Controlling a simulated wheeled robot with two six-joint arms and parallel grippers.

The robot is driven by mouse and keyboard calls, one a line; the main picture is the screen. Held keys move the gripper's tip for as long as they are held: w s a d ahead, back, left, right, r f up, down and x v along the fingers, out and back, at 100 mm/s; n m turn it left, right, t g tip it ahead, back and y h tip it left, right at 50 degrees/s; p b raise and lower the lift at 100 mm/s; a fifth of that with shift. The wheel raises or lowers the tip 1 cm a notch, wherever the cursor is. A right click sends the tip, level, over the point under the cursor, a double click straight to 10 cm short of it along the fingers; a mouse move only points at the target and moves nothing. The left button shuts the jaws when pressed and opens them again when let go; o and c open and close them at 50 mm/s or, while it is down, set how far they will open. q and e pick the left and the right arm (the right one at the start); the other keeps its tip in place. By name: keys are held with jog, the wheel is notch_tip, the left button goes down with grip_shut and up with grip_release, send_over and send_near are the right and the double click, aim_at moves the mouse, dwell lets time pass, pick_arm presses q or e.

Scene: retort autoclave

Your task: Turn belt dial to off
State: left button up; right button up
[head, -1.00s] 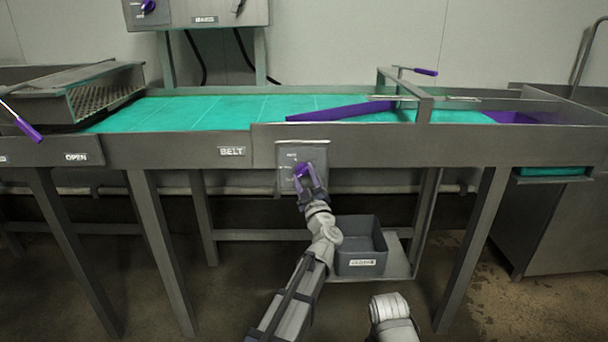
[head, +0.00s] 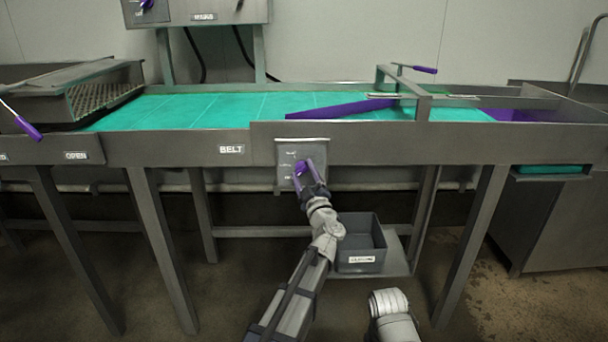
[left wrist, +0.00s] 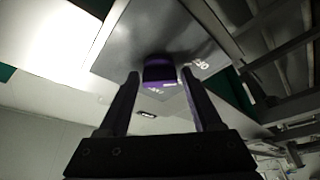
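The belt dial is a purple knob (head: 300,169) on a grey plate (head: 287,155) at the front of the conveyor frame, right of the BELT label (head: 231,150). My left gripper (head: 307,168) is at the dial, one finger on each side. In the left wrist view the purple knob (left wrist: 159,71) sits between the fingertips (left wrist: 160,74), with a narrow gap showing on both sides. The gripper looks open around it. My right gripper is out of view.
A grey bin (head: 360,243) stands on a low shelf below the dial. The teal belt (head: 215,111) runs behind the frame, with a purple bar (head: 340,109) across it. A purple-handled lever (head: 28,128) is at the far left.

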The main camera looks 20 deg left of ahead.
pick_arm(q)
jog(key=shift+o, duration=1.1)
jog(key=b+v, duration=0.2)
jog(key=v, duration=0.6)
